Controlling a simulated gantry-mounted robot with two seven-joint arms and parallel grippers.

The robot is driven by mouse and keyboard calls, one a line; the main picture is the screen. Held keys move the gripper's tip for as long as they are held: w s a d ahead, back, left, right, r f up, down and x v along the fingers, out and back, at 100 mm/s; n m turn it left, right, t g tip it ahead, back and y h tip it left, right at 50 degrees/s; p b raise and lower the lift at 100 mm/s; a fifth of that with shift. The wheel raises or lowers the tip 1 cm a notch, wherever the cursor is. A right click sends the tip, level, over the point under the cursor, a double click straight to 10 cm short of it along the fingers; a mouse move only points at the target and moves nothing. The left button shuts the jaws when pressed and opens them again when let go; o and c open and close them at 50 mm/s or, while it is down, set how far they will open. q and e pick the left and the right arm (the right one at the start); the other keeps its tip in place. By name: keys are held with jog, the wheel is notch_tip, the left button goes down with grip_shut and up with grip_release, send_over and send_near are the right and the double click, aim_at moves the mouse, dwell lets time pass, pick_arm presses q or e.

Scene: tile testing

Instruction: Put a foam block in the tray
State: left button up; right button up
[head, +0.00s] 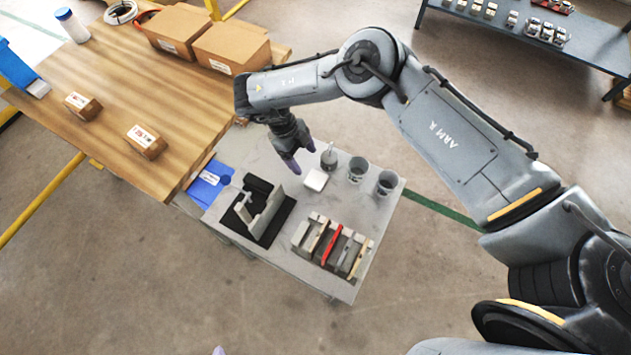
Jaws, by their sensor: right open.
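A small white block (316,180), which looks like the foam block, lies on the grey table (232,163). My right gripper (301,157) is open and empty, pointing down just above and to the upper left of the white block, apart from it. Several grey, red and tan slabs (333,245) stand in a row at the table's front; any tray under them is hard to make out. A blue flat item (208,186) with a white label lies at the table's left edge; I cannot tell if it is a tray. Only a purplish tip of my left gripper (218,350) shows at the bottom edge.
A grey upright fixture (262,213) stands on a black base left of the slabs. A small pot (328,158) and two grey cups (357,170) (386,183) stand right of the white block. A wooden table (185,110) with cardboard boxes (231,48) adjoins at the upper left.

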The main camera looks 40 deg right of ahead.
aim_at(315, 178)
jog(key=x, duration=0.4)
jog(key=shift+b, duration=0.35)
jog(key=x, duration=0.2)
jog(key=b+x, duration=0.1)
jog(key=x, duration=0.1)
jog(key=shift+s+a, duration=0.1)
jog(key=shift+s, duration=0.2)
jog(key=shift+s+f+b, duration=0.25)
jog(key=shift+f+b, duration=0.05)
jog(key=shift+f, duration=0.25)
jog(key=c, duration=0.7)
jog(key=shift+c, duration=0.3)
jog(key=shift+c, duration=0.6)
